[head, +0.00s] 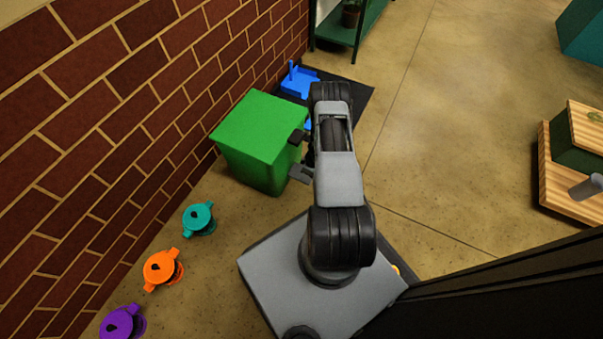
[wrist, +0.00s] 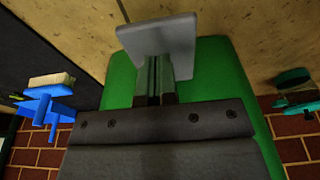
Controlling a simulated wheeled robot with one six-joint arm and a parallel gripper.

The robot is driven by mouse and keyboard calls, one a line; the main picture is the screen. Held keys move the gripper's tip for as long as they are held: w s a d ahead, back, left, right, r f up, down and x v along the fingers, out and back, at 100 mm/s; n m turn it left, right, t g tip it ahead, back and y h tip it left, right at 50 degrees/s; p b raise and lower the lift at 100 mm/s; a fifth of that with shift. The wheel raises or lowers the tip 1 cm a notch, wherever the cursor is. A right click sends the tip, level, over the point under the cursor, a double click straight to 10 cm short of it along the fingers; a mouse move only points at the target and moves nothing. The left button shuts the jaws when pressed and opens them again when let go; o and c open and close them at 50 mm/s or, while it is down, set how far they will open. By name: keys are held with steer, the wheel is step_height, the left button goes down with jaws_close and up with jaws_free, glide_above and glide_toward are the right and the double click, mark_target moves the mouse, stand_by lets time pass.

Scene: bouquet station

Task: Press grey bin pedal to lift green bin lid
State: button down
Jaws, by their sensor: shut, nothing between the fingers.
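The green bin (head: 262,138) stands on the floor by the brick wall, its flat green top lying down with no visible gap. In the wrist view its green body (wrist: 215,85) is behind my gripper. A grey plate, seemingly the bin pedal (wrist: 160,35), shows at the fingertips in the wrist view. My gripper (wrist: 156,78) is shut and empty, with its fingers overlapping the plate in the picture. I cannot tell whether they touch it.
Blue items (head: 299,80) lie on a dark mat (head: 352,95) beyond the bin. Teal (head: 198,218), orange (head: 161,268) and purple (head: 122,322) pieces stand along the wall. A wooden stand (head: 560,190) is at right. The floor between is clear.

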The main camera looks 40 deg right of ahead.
stand_by(0.6)
steer(key=shift+f+b, duration=2.4)
steer(key=shift+f, duration=0.2)
steer(key=shift+s, duration=0.1)
step_height(320, 180, up, 9)
steer(key=p, duration=0.3)
steer(key=shift+r+p, duration=0.1)
steer(key=shift+p, duration=0.25)
steer(key=shift+a, duration=0.1)
